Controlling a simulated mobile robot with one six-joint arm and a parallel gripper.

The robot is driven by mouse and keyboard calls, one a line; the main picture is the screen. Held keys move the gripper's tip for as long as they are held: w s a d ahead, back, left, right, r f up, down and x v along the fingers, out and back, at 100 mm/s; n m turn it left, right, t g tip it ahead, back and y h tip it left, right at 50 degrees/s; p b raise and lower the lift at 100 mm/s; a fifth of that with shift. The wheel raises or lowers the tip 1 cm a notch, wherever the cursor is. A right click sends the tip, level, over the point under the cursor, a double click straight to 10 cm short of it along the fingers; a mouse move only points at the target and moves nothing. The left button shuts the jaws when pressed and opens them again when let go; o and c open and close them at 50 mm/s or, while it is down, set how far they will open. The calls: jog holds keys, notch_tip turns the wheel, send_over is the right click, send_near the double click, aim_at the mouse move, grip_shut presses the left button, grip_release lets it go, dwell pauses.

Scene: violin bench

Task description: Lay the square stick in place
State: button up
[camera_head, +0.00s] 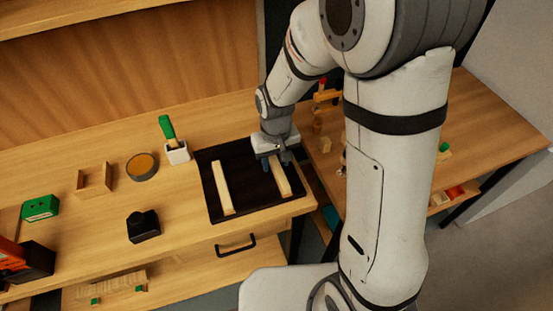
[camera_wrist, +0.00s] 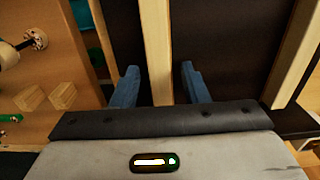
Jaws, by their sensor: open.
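Two pale wooden sticks lie on a dark mat (camera_head: 248,182) near the bench's right end. One stick (camera_head: 224,188) is on the mat's left side. The other stick (camera_head: 282,181) is on the right side, partly hidden under my gripper (camera_head: 276,161). In the wrist view my gripper (camera_wrist: 158,78) is open, with one blue finger on each side of a stick (camera_wrist: 156,40). A gap shows on both sides of that stick. The other stick (camera_wrist: 293,58) stands apart to the right there. I cannot tell by shape which is the square stick.
Left of the mat stand a white holder (camera_head: 177,153) with a green-handled tool, a round tin (camera_head: 142,167), a wooden box (camera_head: 94,180) and a black block (camera_head: 143,226). A second bench (camera_head: 480,130) with small parts stands to the right, beyond a gap.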

aim_at(276, 163)
jog(key=shift+r, duration=0.15)
notch_tip(276, 163, up, 12)
jog(key=s+d+r+m+t, duration=0.3)
jog(key=s+d+r, duration=0.2)
jog(key=s+d, duration=0.7)
jog(key=shift+s+d, duration=0.2)
jog(key=shift+d, duration=0.1)
